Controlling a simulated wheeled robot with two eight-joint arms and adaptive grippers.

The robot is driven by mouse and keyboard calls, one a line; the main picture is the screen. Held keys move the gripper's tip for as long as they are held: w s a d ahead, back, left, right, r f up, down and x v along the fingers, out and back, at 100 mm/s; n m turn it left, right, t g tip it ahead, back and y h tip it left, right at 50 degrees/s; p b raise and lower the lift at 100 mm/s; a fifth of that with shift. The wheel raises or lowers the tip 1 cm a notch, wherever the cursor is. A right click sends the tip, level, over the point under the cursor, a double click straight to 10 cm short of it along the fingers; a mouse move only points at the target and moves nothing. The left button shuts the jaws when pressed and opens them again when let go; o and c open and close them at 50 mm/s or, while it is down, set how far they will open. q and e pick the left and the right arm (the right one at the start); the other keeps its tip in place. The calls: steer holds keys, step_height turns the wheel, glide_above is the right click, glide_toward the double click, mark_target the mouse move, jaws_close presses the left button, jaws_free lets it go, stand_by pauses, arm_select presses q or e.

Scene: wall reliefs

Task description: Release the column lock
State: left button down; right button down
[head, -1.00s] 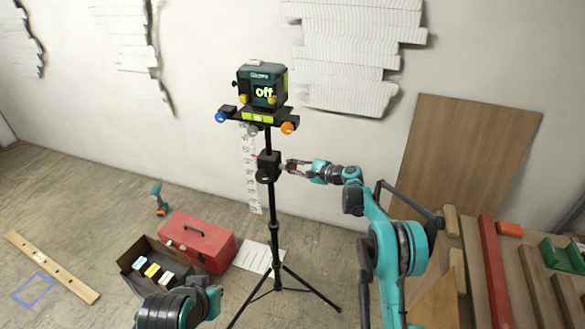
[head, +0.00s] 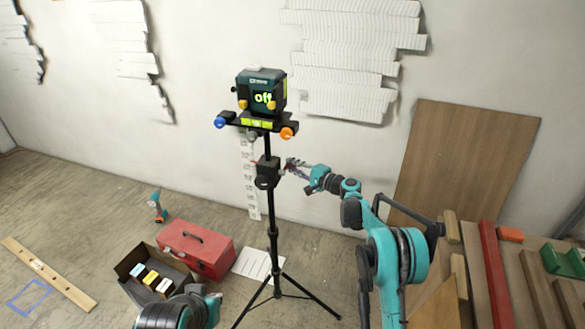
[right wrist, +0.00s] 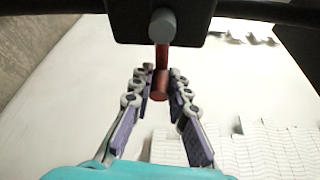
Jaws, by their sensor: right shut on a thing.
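A black column (head: 272,212) on a tripod carries a dark green device (head: 261,92) whose display reads "off". A black clamp block (head: 267,172) sits partway up the column and also fills the top of the right wrist view (right wrist: 162,8). From it come a grey round pin (right wrist: 162,24) and a red lever (right wrist: 160,82) pointing toward my wrist camera. My right gripper (head: 289,168) is at the block's right side, shut on the red lever, its purple-padded fingers (right wrist: 161,84) on either side of the lever's end.
A red toolbox (head: 197,249) and an open dark box (head: 150,273) with small coloured items stand left of the tripod. Wood planks (head: 500,275) and a leaning board (head: 463,165) are at the right. Torn wall reliefs (head: 345,60) hang behind.

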stand_by(0.4)
steer(key=c, duration=1.4)
jaws_free()
steer(key=shift+c, duration=0.2)
steer(key=f+v, duration=0.1)
steer(key=v, duration=1.1)
steer(key=shift+r, duration=0.5)
